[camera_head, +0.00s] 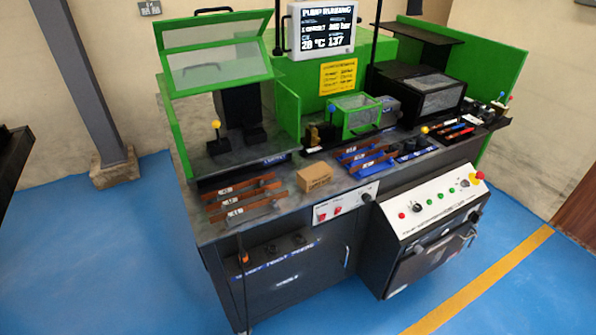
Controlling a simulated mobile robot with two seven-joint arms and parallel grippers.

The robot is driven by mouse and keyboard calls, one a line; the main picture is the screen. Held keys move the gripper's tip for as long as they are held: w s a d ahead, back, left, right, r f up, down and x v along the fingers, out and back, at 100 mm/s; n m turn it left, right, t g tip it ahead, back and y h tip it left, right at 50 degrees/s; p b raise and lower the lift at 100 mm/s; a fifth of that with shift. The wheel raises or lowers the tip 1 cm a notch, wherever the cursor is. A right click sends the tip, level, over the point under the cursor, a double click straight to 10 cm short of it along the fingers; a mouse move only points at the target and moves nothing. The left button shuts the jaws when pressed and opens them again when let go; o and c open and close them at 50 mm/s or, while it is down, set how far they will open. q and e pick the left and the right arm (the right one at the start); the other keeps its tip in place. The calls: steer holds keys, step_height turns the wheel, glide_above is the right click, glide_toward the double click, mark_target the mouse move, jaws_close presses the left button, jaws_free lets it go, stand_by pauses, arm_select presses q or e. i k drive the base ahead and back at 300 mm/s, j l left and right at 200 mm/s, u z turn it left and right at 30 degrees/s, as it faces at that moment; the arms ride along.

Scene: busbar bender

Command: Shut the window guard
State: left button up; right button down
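A green-framed window guard (216,58) with clear panes stands raised at the upper left of the machine bench. A dark bar handle (213,10) shows at its top edge. Below it, the station is open at the front between two green side walls (288,108), with a black press block (240,106) and a yellow-knobbed lever inside. A smaller green cover (355,115) with a clear pane sits lowered at the middle of the bench. Neither of my grippers is in view.
Copper bars (240,193) and a small cardboard box (314,177) lie along the front of the bench. A display screen (321,28) stands behind. A sloped control panel (433,207) juts out at the front right. Blue floor (130,250) is clear at the left.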

mark_target(189, 22)
steer(key=i+l, duration=0.3)
steer(key=i, duration=0.2)
steer(key=i+l, duration=0.35)
steer(key=i+u, duration=0.05)
steer(key=i, duration=0.05)
